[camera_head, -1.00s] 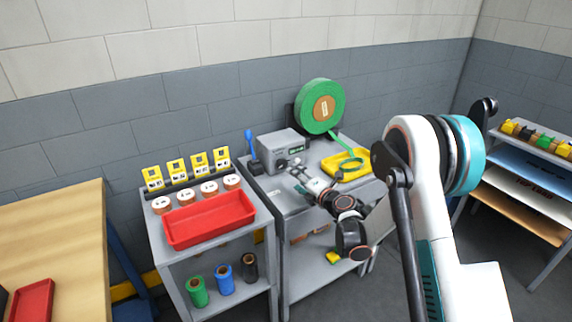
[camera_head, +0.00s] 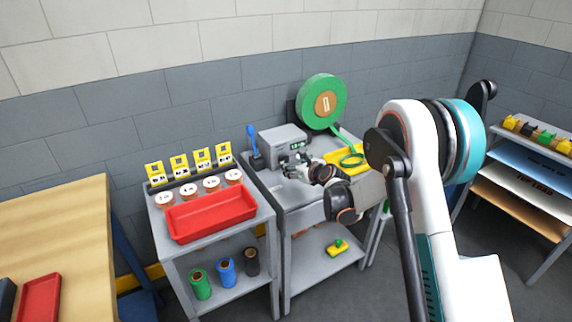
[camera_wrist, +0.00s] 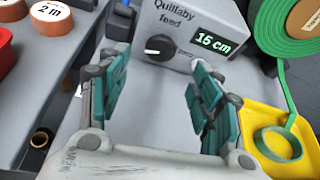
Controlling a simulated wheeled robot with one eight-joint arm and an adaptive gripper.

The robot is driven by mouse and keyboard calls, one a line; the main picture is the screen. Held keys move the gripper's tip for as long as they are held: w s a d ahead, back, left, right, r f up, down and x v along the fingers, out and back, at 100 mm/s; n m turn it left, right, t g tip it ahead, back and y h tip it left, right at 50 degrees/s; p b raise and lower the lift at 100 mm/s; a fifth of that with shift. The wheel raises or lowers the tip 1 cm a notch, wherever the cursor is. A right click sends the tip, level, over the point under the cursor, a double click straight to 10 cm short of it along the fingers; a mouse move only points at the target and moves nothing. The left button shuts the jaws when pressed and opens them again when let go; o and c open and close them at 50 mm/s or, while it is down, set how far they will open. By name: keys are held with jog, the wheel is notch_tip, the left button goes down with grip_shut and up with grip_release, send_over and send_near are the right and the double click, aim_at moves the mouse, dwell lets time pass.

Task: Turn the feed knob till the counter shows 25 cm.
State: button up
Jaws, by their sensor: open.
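The grey feed unit (camera_head: 282,140), lettered "Quillaby feed", stands at the back of a grey cart. Its black feed knob (camera_wrist: 158,46) is on the front face, with a white pointer mark toward the left. The counter (camera_wrist: 213,42) beside it reads 15 cm in green; it also shows in the head view (camera_head: 298,145), too small to read surely. My gripper (camera_wrist: 155,85) is open and empty. Its teal-padded fingers point toward the unit, and the knob appears between them, beyond the tips. No contact with the knob shows.
A green reel (camera_head: 323,84) stands right of the unit, its strip looping over a yellow tray (camera_head: 333,158). A blue-handled tool (camera_head: 251,138) stands at left. A left cart holds a red tray (camera_head: 210,216) and several labelled rolls (camera_wrist: 49,14).

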aim_at(285, 160)
jog(key=b+x, duration=0.2)
jog(key=x, duration=0.6)
jog(key=c, duration=1.1)
